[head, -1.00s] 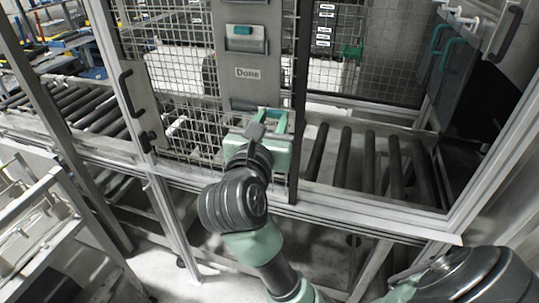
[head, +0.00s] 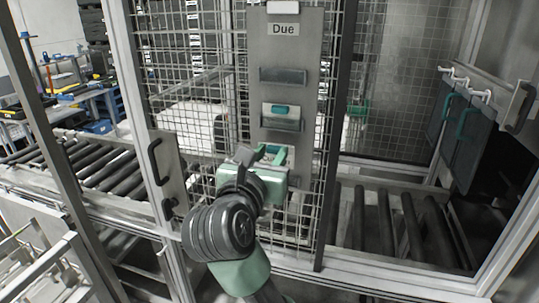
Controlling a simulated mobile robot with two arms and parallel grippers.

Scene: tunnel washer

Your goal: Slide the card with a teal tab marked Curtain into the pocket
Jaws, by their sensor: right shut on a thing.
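A grey board (head: 258,50) hangs on the wire mesh with a "Due" label (head: 283,29) near its top. Below the label is a dark pocket (head: 283,76) with no card showing in it. A lower pocket (head: 281,124) has a card with a teal tab (head: 281,109) standing in it; any writing on it is too small to read. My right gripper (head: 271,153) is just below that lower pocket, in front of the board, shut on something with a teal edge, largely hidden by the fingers. My left gripper is out of view.
Roller conveyors run at the left (head: 105,170) and right (head: 390,225) behind the frame posts. A black door handle (head: 156,162) is left of the mesh. Dark hanging panels (head: 462,135) are at the right. The space in front of the upper board is clear.

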